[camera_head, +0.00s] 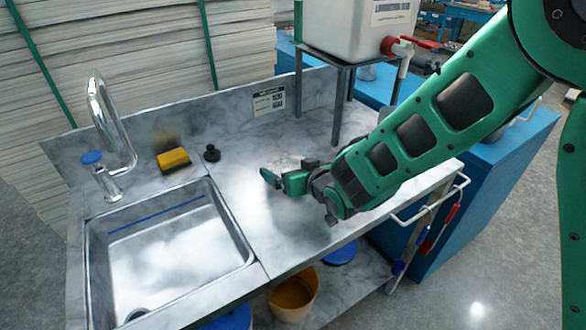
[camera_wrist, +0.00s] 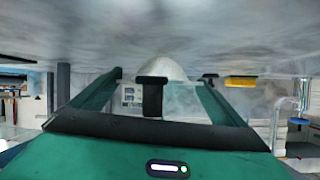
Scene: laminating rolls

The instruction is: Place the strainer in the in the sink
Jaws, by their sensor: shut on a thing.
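The strainer is a pale, rounded piece (camera_wrist: 168,68) between my fingers in the wrist view. In the head view a small whitish patch of it (camera_head: 286,161) shows just behind my gripper (camera_head: 284,174), the rest hidden by the fingers. My gripper is shut on it, low over the counter right of the sink. The wrist view looks upside down, with the counter along the top. The steel sink (camera_head: 240,250) is at the lower left of the head view, with its drain at the bottom front.
A chrome faucet (camera_head: 125,150) stands behind the sink. A yellow sponge (camera_head: 174,160) and a black stopper (camera_head: 211,153) lie on the counter's back part. A metal stand (camera_head: 337,110) holds a white tank (camera_head: 360,30) at the back right. The counter between sink and gripper is clear.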

